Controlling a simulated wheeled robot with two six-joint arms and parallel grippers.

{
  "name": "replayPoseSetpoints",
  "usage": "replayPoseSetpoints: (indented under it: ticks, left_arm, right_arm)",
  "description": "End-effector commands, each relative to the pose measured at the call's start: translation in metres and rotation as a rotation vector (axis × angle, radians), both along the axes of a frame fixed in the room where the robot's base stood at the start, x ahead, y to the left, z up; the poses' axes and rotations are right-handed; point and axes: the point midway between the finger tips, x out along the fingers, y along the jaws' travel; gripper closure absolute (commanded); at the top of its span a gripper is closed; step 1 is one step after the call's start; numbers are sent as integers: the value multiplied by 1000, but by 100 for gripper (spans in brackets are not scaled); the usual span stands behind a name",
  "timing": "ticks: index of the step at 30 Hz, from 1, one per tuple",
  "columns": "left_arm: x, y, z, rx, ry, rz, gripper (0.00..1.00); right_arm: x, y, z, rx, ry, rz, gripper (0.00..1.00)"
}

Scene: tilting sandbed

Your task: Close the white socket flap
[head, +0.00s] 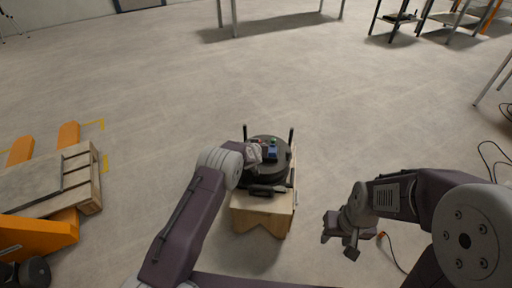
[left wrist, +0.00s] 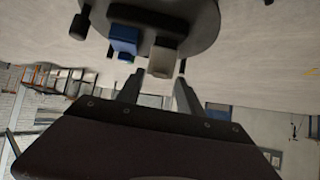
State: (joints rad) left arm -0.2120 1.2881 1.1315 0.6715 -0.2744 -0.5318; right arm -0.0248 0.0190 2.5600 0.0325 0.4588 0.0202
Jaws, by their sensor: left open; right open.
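The white socket (left wrist: 163,60) is on the dark round plate (left wrist: 196,40) in the left wrist view, beside a blue socket (left wrist: 124,40). I cannot make out whether its flap is raised. My left gripper (left wrist: 158,84) is open, its two fingers pointing at the white socket, one to each side of it in the picture; I cannot tell if they touch it. In the head view my left wrist hides part of the plate (head: 285,172), and the white socket is not clearly visible there. My right gripper (head: 341,241) is open and empty, right of the wooden stand.
The plate sits on a wooden stand (head: 262,221) with dark upright posts beside it. A blue socket (head: 271,153) shows on it. A pallet (head: 75,180) on an orange pallet truck (head: 42,236) stands at left. A cable (head: 392,252) lies at right.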

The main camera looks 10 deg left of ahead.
Motion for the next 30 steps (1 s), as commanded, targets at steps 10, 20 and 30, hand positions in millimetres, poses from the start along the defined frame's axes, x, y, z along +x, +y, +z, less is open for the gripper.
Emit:
replayPoseSetpoints:
  ticks: [10,20,30]
  left_arm:
    - [-48,-1,39,0,0,-2,56]
    - [-69,0,50,-1,-1,-2,56]
    - [-84,-8,32,-7,94,-35,56]
  right_arm:
    - [0,0,22,0,0,0,56]
    - [0,0,27,0,0,0,56]
    - [0,0,27,0,0,0,56]
